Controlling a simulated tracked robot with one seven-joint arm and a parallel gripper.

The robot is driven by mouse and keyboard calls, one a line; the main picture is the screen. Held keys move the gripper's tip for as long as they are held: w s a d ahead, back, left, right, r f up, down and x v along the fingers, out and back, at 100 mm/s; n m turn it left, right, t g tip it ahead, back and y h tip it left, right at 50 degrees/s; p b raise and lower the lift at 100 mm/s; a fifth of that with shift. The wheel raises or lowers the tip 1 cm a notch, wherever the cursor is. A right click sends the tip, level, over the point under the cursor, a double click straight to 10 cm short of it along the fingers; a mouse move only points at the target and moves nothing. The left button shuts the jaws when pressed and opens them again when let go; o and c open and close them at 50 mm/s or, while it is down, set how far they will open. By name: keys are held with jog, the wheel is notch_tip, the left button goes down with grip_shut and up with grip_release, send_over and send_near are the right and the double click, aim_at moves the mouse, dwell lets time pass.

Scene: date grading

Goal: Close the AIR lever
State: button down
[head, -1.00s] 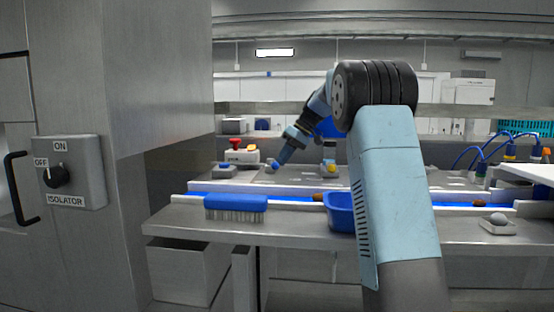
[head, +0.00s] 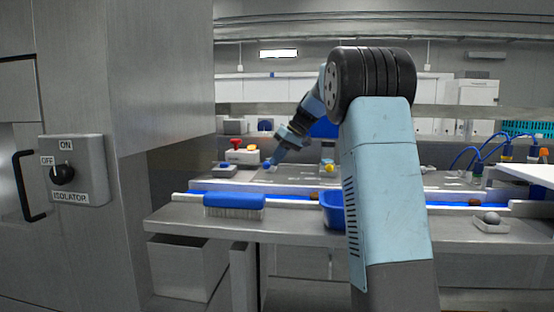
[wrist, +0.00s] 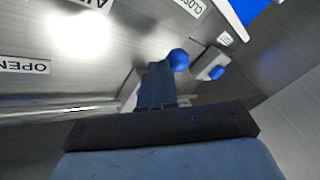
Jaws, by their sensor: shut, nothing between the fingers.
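The AIR lever shows as a blue ball knob (wrist: 179,59) in the wrist view; its arm and pivot are hidden behind my fingers. In the head view the knob (head: 267,163) is small, at the tip of my gripper (head: 273,160). In the wrist view my gripper (wrist: 157,70) is shut and empty, its fingertips right beside the knob; I cannot tell whether they touch. The panel carries an AIR label (wrist: 90,3), an OPEN label (wrist: 22,67) at left and a CLOSED label (wrist: 192,5) at the top.
A grey block with a blue button (head: 225,167) stands left of the knob, and a red-topped box (head: 238,152) behind it. A yellow-knobbed fitting (head: 329,167) is to the right. A blue brush (head: 234,204) and blue tub (head: 333,210) sit in front, beside the conveyor.

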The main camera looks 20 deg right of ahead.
jog(key=d, duration=0.3)
jog(key=d+r, duration=0.1)
jog(key=shift+w+d+r, duration=0.1)
jog(key=shift+w+d, duration=0.15)
jog(key=shift+w, duration=0.05)
jog(key=v, duration=0.9)
jog(key=shift+s+a+r, duration=0.15)
jog(key=shift+s, duration=0.2)
